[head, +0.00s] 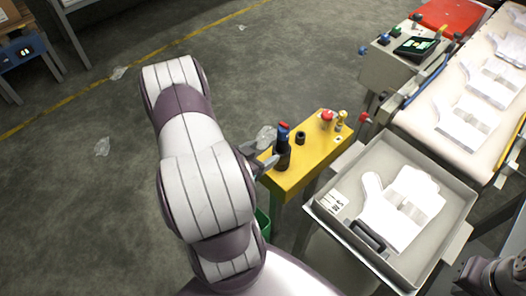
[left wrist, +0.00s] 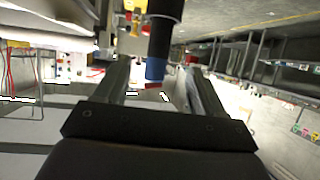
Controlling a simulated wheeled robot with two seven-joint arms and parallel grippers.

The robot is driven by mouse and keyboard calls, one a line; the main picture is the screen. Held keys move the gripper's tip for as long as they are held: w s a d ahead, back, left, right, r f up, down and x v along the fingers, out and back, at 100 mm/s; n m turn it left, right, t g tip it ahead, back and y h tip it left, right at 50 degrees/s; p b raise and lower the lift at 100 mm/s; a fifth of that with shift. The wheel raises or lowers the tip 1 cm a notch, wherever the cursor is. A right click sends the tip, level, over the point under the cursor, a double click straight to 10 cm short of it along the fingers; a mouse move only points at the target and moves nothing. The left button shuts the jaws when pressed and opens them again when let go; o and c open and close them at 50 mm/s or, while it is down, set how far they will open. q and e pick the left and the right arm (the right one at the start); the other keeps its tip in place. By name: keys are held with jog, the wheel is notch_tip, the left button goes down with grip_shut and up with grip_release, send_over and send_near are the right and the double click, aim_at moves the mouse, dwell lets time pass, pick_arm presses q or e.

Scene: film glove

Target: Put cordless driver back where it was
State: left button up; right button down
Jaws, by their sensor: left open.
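The cordless driver (head: 284,133), dark with a blue section and a red end, stands upright at the left end of the yellow stand (head: 290,181). Its lower part is in or behind a dark cylinder, and I cannot tell which. My left gripper (head: 267,158) is open beside it at the stand's left edge, partly hidden by my arm. In the left wrist view, the driver (left wrist: 156,62) shows between the two open fingers, its blue and red end towards the palm. Contact cannot be told. Only a dark part of my right arm shows at the lower right; its fingers are not seen.
A black cup-like holder (head: 300,138), a red-topped item (head: 327,119) and a yellow item (head: 341,120) are on the stand. A grey tray (head: 459,212) with white gloves is to the right. A conveyor (head: 418,128) with gloves lies beyond. The floor at left is mostly clear.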

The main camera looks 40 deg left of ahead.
pick_arm(q)
jog(key=w+d+r+m+g, duration=0.1)
jog(key=w+d+r+g, duration=0.35)
jog(key=g, duration=0.35)
jog(key=s+d+r+g, duration=0.3)
jog(key=s+d+r, duration=0.2)
jog(key=d, duration=0.7)
jog(key=shift+s+g+h, duration=0.3)
jog(key=shift+s+g, duration=0.1)
jog(key=shift+s, duration=0.5)
jog(key=shift+d, duration=0.1)
